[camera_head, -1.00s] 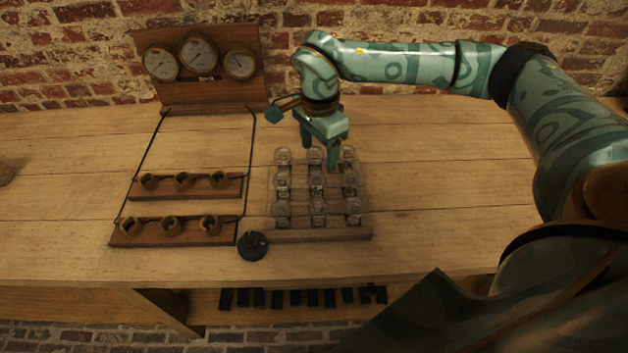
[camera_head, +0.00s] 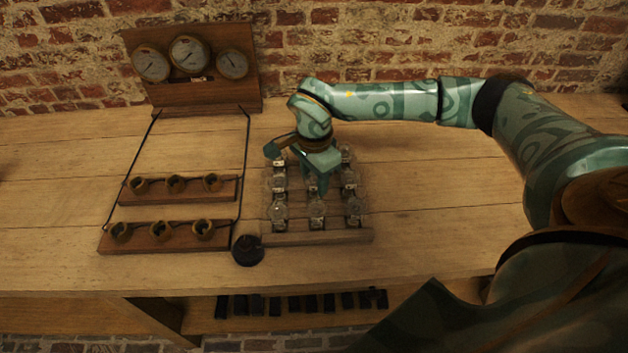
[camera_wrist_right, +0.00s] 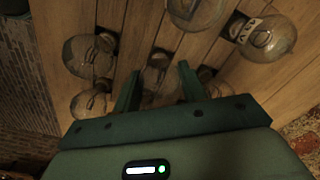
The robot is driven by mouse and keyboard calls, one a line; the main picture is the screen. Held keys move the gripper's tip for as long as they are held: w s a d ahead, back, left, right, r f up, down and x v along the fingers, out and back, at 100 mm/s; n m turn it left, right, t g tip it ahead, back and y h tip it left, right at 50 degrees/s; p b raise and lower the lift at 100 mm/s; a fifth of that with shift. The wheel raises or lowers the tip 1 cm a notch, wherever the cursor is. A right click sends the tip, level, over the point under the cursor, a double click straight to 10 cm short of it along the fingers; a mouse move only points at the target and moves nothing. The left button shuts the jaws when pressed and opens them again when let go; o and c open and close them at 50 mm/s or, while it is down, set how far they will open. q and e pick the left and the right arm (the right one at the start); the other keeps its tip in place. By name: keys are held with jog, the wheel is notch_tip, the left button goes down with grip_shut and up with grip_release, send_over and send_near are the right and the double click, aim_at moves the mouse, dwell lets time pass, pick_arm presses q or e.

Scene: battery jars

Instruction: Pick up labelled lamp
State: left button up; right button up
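Several clear glass lamps stand in rows on a wooden rack (camera_head: 330,238) in the head view. My right gripper (camera_head: 317,188) is low over the middle of the rack and hides some lamps. In the right wrist view, the fingers of my right gripper (camera_wrist_right: 159,88) are apart, with a lamp (camera_wrist_right: 157,78) between or just beyond them. I cannot tell whether they touch it, and no label shows on it. Another lamp (camera_wrist_right: 270,38) at upper right has a pale marked label at its base. My left gripper is not in view.
Other lamps (camera_wrist_right: 88,57) stand close around the fingers. Left of the rack are two socket strips (camera_head: 165,236) with wires to a gauge board (camera_head: 207,92), and a dark round knob (camera_head: 248,250). The table right of the rack is clear.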

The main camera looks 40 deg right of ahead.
jog(key=c, duration=0.5)
